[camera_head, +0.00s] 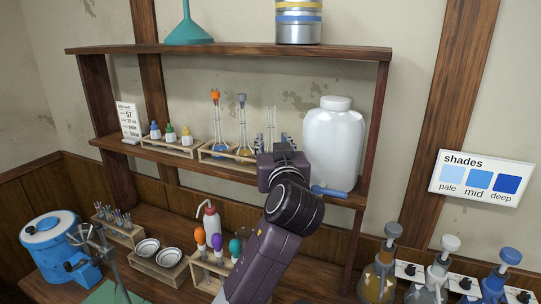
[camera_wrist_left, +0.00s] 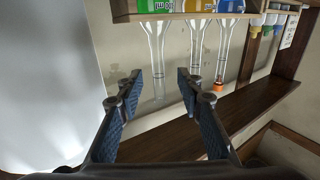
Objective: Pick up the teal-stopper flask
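In the head view, a teal oval top (camera_head: 235,247) shows in a lower-shelf rack beside a purple top (camera_head: 217,243) and an orange top (camera_head: 200,236); my arm partly covers what is below it. On the upper shelf, a rack (camera_head: 228,157) holds an orange-stopper flask (camera_head: 217,125), a grey-blue-stopper flask (camera_head: 242,128) and clear glass necks (camera_head: 270,118), where I see no teal stopper. My left gripper (camera_head: 286,142) is at this rack's right end. In the left wrist view it (camera_wrist_left: 158,88) is open and empty, with an inverted clear neck (camera_wrist_left: 157,70) beyond its fingers. My right gripper is out of view.
A white jug (camera_head: 334,140) stands close right of my left gripper. Small dropper bottles (camera_head: 171,136) stand to the left on the same shelf. A teal funnel (camera_head: 188,30) and a tin (camera_head: 298,24) are on top. Several stoppered vessels (camera_head: 440,265) stand at the lower right.

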